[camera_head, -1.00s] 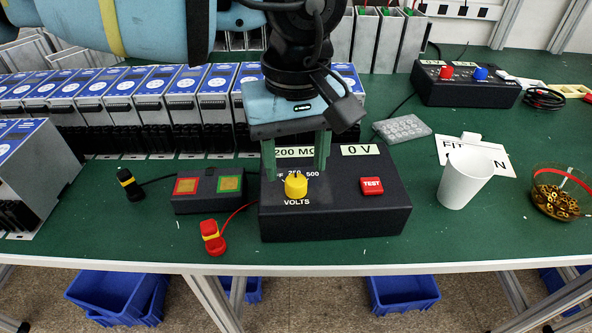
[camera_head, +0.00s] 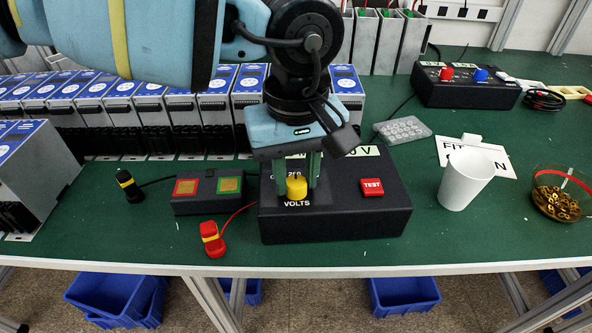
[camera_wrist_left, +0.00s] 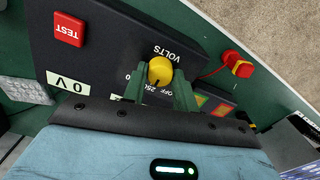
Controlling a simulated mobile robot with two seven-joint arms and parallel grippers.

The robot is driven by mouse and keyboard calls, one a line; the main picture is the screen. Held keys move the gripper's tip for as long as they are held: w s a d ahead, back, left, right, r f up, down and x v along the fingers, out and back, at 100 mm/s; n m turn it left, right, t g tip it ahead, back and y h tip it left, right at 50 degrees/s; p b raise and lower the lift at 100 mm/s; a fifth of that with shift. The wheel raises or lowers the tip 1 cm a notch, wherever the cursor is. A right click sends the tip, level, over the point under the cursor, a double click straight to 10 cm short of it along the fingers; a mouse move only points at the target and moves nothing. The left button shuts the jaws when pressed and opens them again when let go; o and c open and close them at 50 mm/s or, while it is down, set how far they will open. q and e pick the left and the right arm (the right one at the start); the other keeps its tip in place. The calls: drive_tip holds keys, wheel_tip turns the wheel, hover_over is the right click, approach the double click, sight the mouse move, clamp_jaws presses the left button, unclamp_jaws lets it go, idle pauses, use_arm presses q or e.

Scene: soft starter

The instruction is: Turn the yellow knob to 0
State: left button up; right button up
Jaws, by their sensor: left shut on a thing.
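The yellow knob (camera_head: 296,187) stands on the sloped face of a black tester box (camera_head: 335,222), above the word VOLTS. My left gripper (camera_head: 296,183) comes down over it from behind, and its green fingers are shut on the knob's sides. In the left wrist view the yellow knob (camera_wrist_left: 160,71) sits between the fingertips, with a dark mark on its edge towards the gripper. Scale labels near it, such as OFF, are partly hidden by the fingers, so the exact setting cannot be read. My right gripper is not in view.
A red TEST button (camera_head: 371,187) is right of the knob on the box. A red clip (camera_head: 212,238) and a small pad box (camera_head: 208,193) lie to the left. A white cup (camera_head: 465,180) and a glass bowl (camera_head: 556,192) stand to the right.

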use_arm(q)
drive_tip(key=shift+r+n+p, duration=0.1)
drive_tip(key=shift+n+p, duration=0.45)
drive_tip(key=shift+n, duration=0.35)
drive_tip(key=shift+n+p, duration=0.4)
drive_tip(key=shift+n, duration=0.4)
drive_tip(key=shift+n+p, duration=0.4)
drive_tip(key=shift+n, duration=0.7)
drive_tip(key=shift+n+p, duration=0.35)
drive_tip(key=shift+n, duration=0.95)
